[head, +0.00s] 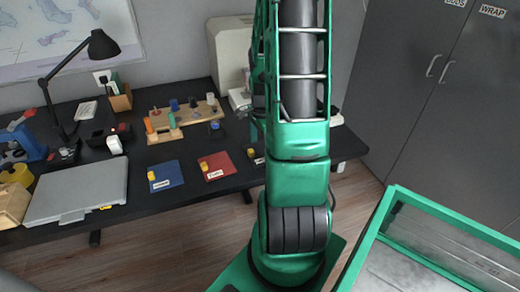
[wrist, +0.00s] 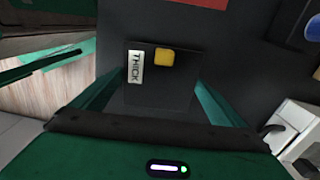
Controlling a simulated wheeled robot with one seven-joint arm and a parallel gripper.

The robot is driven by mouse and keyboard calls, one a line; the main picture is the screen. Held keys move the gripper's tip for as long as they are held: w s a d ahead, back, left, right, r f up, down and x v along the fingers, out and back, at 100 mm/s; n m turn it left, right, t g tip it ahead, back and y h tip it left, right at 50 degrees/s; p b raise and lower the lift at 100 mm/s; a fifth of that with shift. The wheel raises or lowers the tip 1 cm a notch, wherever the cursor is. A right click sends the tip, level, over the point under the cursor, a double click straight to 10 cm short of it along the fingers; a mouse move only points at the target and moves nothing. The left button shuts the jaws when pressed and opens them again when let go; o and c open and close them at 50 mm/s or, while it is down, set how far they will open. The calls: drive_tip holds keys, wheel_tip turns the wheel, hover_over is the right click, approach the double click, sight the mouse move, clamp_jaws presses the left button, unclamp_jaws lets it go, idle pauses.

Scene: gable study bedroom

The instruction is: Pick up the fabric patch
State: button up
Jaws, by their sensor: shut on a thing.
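A dark fabric patch (wrist: 160,90) with a white THICK label and a yellow knob lies between the fingers of my gripper (wrist: 159,85) in the wrist view. My gripper is shut on this dark patch, with one green finger along each side of it. A blue patch (head: 171,182) and a red patch (head: 221,172), each with a label and yellow knob, lie flat on the black desk. I cannot tell whether the dark patch is clear of the desk.
The black desk (head: 205,145) also bears a laptop (head: 76,193), a wooden peg board (head: 187,120) and a black lamp (head: 103,45). A pale machine (head: 228,58) stands at the back. Grey cabinets (head: 425,85) and a green-rimmed bin (head: 440,212) are at the right.

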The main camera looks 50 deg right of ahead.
wheel_tip(320, 180, up, 4)
drive_tip(key=shift+w, duration=0.1)
drive_tip(key=a+r, duration=0.6)
drive_tip(key=a, duration=0.5)
drive_tip(key=shift+a+r, duration=0.2)
drive_tip(key=shift+a, duration=0.15)
